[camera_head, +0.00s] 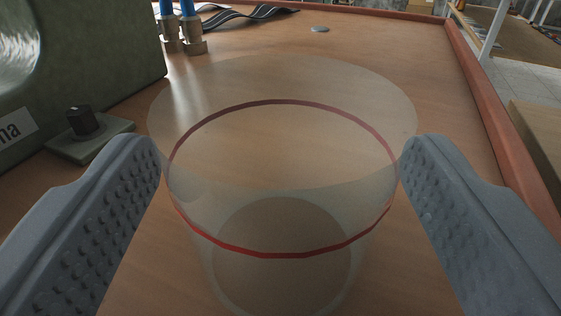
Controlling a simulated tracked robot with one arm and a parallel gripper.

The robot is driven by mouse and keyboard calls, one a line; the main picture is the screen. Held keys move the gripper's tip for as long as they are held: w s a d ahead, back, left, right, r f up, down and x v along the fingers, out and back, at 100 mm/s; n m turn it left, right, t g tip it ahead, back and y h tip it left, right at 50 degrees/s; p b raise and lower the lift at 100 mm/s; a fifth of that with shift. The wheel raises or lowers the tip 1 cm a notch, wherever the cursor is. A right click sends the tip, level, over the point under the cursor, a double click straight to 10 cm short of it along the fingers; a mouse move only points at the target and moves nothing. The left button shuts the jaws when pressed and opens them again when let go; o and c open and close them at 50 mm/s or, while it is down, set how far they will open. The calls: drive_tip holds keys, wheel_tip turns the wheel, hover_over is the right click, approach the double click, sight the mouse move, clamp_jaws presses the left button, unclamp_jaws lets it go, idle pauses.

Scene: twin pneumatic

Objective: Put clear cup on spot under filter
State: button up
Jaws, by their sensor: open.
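The clear cup (285,221) stands upright on the brown table, large in the middle of the view. It is see-through, with a red line around its body. My gripper (283,165) is open, with one grey studded finger on the left of the cup and one on the right. The fingertips are close to the cup's sides near the rim; I cannot tell whether they touch it. No filter and no spot under one can be made out in this view.
A green-grey machine (75,60) with a black knob (84,121) stands at the left. Blue tubes in metal fittings (182,35) and a dark strap (250,15) are at the back. A small grey disc (320,29) lies farther back. A raised reddish edge (490,110) bounds the table's right side.

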drive_tip(key=shift+c, duration=0.3)
drive_tip(key=c, duration=1.1)
drive_tip(key=shift+c, duration=0.2)
